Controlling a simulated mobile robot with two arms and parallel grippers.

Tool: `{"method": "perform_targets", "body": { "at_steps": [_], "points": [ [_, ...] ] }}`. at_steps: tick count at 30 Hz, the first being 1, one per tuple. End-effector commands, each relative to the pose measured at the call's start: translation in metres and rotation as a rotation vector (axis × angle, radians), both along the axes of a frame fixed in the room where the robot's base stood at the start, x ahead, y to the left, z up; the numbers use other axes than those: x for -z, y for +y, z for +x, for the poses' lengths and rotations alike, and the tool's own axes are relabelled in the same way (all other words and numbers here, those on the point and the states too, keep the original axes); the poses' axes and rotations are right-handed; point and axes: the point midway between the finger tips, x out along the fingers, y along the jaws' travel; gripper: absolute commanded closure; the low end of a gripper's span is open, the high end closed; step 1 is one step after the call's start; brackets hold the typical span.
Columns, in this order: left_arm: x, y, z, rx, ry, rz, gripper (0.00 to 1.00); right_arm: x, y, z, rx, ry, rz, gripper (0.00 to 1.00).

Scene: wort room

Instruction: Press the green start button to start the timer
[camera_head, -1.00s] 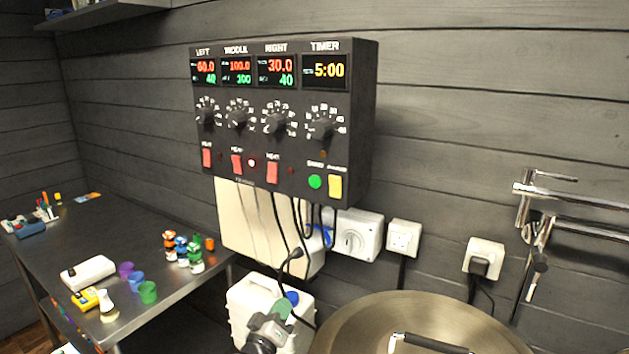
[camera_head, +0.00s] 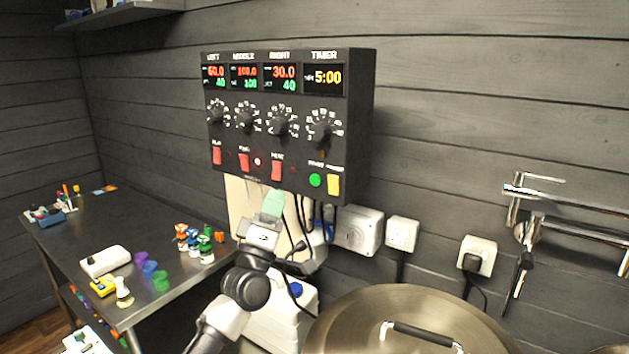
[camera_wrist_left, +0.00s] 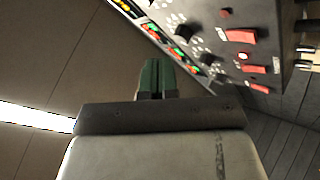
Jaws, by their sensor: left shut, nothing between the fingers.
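The green start button (camera_head: 315,180) is at the lower right of the black control box (camera_head: 362,110), beside a yellow button (camera_head: 334,184). The timer display (camera_head: 325,77) reads 5:00. My left gripper (camera_head: 273,204) is shut and empty, with green fingertips, just below the box's lower edge. It is left of and a little below the green button, apart from it. In the left wrist view the shut fingers (camera_wrist_left: 157,77) show with the box's displays, knobs and red switches beyond them. The green button cannot be made out there. My right gripper is not in view.
A metal pot lid (camera_head: 400,310) with a handle lies below right. Cables hang under the box near wall sockets (camera_head: 402,233). A white canister (camera_head: 290,310) stands behind my left arm. A steel table (camera_head: 160,215) with small items is at left. A metal tap (camera_head: 525,225) is at right.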

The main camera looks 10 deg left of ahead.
Motion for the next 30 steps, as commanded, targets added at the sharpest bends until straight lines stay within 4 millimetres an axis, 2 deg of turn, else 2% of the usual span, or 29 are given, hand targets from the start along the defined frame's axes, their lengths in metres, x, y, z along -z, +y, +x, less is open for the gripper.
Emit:
{"method": "perform_targets", "body": {
  "at_steps": [11, 24, 30],
  "points": [
    [0.002, -0.001, 0.005, -0.001, 0.002, 0.000, 1.00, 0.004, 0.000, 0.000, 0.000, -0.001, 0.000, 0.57],
    [0.004, -0.021, 0.058, -0.001, 0.000, 0.001, 1.00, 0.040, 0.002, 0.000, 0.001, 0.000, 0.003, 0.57],
    [0.004, -0.027, 0.077, -0.002, 0.001, 0.001, 1.00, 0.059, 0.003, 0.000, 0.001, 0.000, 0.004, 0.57]
  ]
}}
